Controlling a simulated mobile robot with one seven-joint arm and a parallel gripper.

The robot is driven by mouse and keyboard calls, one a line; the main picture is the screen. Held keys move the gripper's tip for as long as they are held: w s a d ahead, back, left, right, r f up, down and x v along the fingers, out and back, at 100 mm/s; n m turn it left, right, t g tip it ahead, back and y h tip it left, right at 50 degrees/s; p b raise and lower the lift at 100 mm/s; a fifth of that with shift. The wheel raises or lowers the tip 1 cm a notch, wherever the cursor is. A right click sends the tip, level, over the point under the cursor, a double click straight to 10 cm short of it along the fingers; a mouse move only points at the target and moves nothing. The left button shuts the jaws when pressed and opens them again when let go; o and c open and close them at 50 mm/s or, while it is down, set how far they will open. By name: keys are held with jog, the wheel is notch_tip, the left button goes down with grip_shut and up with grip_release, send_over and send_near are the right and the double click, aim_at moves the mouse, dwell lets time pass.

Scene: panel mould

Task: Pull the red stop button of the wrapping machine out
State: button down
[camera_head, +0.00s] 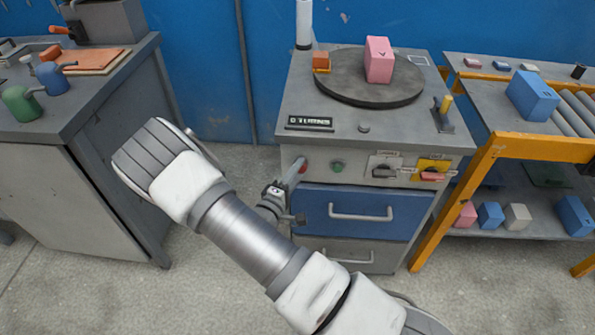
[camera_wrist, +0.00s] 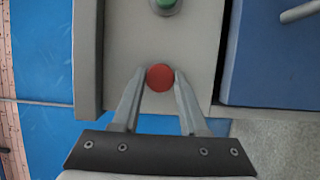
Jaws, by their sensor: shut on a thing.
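The red stop button (camera_wrist: 160,77) is on the front panel of the wrapping machine (camera_head: 350,130). In the wrist view it sits between the tips of my gripper (camera_wrist: 159,82), one finger on each side of it. My gripper is shut on the button. How far the button stands out from the panel cannot be told.
A green button (camera_head: 337,166) sits right of the red one, then switches on grey and yellow plates (camera_head: 432,170). A blue drawer (camera_head: 350,213) with a bar handle is below. A cabinet (camera_head: 75,120) stands left, and an orange-framed roller table (camera_head: 520,140) right.

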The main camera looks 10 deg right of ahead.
jog(key=shift+s+a, duration=0.1)
jog(key=shift+s, duration=0.5)
jog(key=shift+c, duration=2.1)
grip_release()
jog(key=p+v, duration=0.2)
jog(key=v, duration=1.5)
jog(key=shift+s+p, duration=0.25)
jog(key=shift+p, duration=0.05)
jog(key=shift+a, duration=0.15)
